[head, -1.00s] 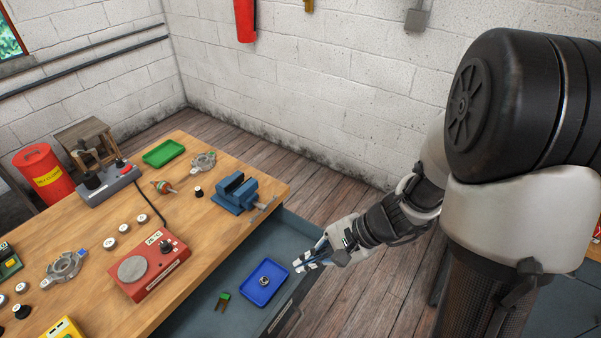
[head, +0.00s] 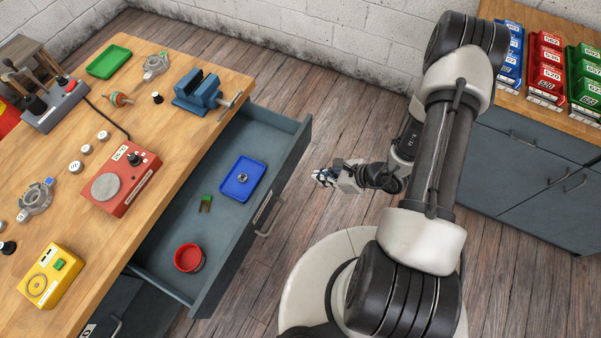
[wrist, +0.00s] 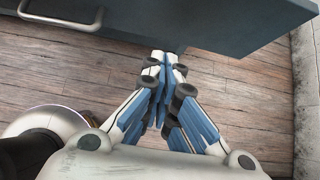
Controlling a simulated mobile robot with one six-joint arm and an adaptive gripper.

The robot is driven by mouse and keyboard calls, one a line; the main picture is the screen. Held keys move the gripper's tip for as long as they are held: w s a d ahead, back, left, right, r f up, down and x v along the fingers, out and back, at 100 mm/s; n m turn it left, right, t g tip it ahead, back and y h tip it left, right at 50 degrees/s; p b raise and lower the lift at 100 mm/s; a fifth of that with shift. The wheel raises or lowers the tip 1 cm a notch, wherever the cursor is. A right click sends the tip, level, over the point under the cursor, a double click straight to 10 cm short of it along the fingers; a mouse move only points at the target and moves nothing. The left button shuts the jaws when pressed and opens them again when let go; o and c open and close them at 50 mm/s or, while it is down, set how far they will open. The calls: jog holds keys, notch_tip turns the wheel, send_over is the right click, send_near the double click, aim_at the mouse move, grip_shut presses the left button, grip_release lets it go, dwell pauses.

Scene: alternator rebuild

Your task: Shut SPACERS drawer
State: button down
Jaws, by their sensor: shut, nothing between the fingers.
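The open drawer (head: 288,182) is pulled out from the workbench, with its grey front facing right. Its label is too small to read. Inside it lie a blue tray (head: 232,187) holding a small metal part, a small green-topped piece (head: 206,202) and a red round dish (head: 189,258). My gripper (head: 322,177) is shut and empty, outside the drawer and to the right of its front. In the wrist view my gripper's fingers (wrist: 166,75) are together below the drawer front (wrist: 200,22), near its lower edge. The drawer handle (wrist: 62,17) is at upper left there. I cannot tell whether they touch.
The wooden workbench (head: 120,215) holds a blue vise (head: 198,92), a red device (head: 122,180), a yellow device (head: 50,276) and a green tray (head: 108,62). A grey cabinet (head: 520,165) with coloured bins stands at right. Wooden floor lies between.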

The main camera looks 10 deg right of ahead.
aim_at(289, 173)
jog(key=shift+w+a+f+b, duration=0.3)
jog(key=shift+w+a+f, duration=0.35)
jog(key=shift+w+a, duration=0.3)
jog(key=shift+w+a+f+b, duration=0.25)
jog(key=shift+w+a+f, duration=0.45)
jog(key=shift+a, duration=0.3)
jog(key=shift+w+a+f+b, duration=0.3)
jog(key=shift+w+a+f, duration=0.25)
jog(key=shift+w+a, duration=0.4)
jog(key=shift+a, duration=0.15)
